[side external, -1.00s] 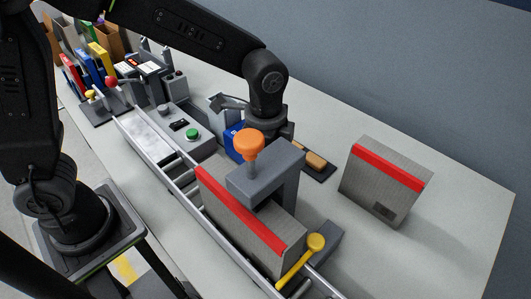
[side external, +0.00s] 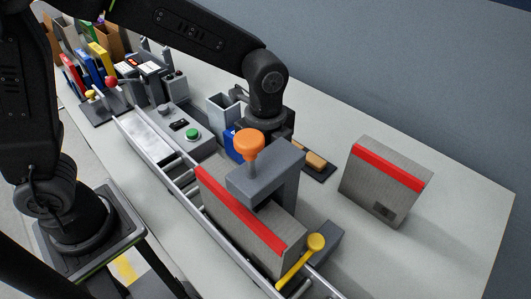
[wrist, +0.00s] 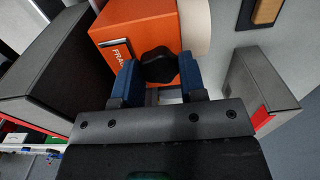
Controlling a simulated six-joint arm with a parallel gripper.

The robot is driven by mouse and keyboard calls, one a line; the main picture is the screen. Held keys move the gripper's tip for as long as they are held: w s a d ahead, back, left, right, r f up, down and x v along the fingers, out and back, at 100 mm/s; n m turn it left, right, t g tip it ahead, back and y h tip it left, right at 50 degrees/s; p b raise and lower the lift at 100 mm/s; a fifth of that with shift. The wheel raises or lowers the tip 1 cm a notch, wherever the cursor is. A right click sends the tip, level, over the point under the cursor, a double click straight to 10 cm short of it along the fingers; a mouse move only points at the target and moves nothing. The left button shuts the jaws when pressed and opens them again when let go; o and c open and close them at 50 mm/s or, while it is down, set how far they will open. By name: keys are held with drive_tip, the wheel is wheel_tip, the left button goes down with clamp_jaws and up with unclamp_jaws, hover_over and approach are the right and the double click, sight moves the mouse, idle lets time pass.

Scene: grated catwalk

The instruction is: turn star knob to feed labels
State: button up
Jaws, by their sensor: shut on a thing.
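In the wrist view, a black star knob (wrist: 158,62) sticks out from an orange box (wrist: 135,28) with part of a printed label on its side. A pale roll (wrist: 195,25) sits at the box's right. My gripper (wrist: 158,82) has its blue-padded fingers on either side of the knob, shut on it. In the side external view, my wrist points down behind a grey press with an orange handle. My fingertips, the star knob and the orange box are hidden there.
A conveyor (side external: 147,138) runs along the table, with a grey red-striped carton (side external: 228,208) under the grey press (side external: 270,175). A yellow lever (side external: 300,262) stands at the near end. Another carton (side external: 385,185) stands right; the right table end is clear.

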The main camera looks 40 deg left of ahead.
drive_tip(key=o, duration=0.9)
wheel_tip(320, 180, up, 14)
drive_tip(key=shift+f, duration=0.1)
idle(0.4)
drive_tip(key=s+a+f+n+t, duration=0.1)
drive_tip(key=s+a+n+t, duration=0.1)
drive_tip(key=s+a+n, duration=0.2)
drive_tip(key=s+a+f+n+t, duration=0.1)
drive_tip(key=s+a+n, duration=0.3)
drive_tip(key=n, duration=0.4)
drive_tip(key=s+a+f+n+t, duration=0.1)
drive_tip(key=s+a+n+t, duration=0.1)
drive_tip(key=s+a+n, duration=0.3)
drive_tip(key=shift+a+f+n+t, duration=0.1)
drive_tip(key=shift+a+n+t, duration=0.2)
drive_tip(key=shift+a+n, duration=0.25)
